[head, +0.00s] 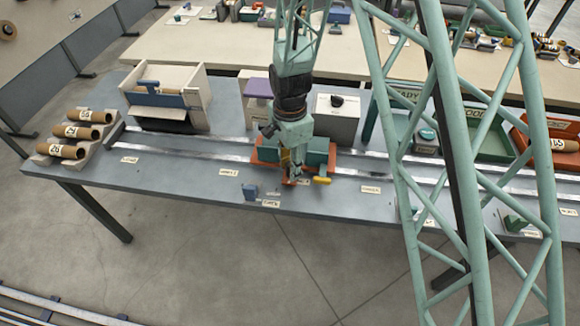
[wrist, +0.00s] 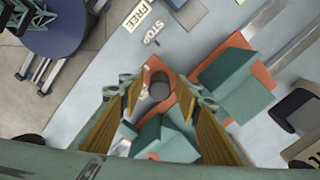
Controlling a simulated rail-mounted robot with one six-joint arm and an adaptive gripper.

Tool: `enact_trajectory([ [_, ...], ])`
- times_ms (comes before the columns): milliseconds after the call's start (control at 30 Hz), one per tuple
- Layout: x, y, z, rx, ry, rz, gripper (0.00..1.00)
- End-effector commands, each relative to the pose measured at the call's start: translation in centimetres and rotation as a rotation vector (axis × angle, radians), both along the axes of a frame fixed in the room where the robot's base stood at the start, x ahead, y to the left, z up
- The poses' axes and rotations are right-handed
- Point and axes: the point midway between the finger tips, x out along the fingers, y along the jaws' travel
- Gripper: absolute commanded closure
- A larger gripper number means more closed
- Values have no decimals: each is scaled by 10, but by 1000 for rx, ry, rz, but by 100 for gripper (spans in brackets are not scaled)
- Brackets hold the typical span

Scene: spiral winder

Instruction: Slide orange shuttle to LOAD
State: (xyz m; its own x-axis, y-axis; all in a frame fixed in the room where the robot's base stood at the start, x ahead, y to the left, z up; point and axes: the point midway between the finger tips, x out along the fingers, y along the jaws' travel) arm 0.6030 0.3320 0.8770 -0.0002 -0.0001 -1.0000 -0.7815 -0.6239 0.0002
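The orange shuttle (head: 262,154) sits on the pale rails near the middle of the bench, with teal blocks on top. In the wrist view its orange plate (wrist: 252,72) and a dark round peg (wrist: 160,87) show. My gripper (head: 291,177) is low at the shuttle's front side. In the wrist view its yellow-padded fingers (wrist: 159,95) are apart, one on each side of the peg, with visible gaps. Small labels line the rails; I cannot make out which one reads LOAD.
A small blue block (head: 250,191) stands at the front edge; FREE (wrist: 144,14) and STOP labels lie nearby. A beige open box (head: 194,90) and tubes on a rack (head: 50,147) stand left. Grey (head: 337,124) and purple-topped boxes stand behind. Green and red trays (head: 546,150) are right.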

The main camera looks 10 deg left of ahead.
Motion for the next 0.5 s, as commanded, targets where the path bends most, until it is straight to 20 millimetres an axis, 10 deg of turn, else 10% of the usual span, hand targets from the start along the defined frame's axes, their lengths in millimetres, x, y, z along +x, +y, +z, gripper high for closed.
enact_trajectory([
  [500, 1, 0, 33, 1, -2, 0, 69],
])
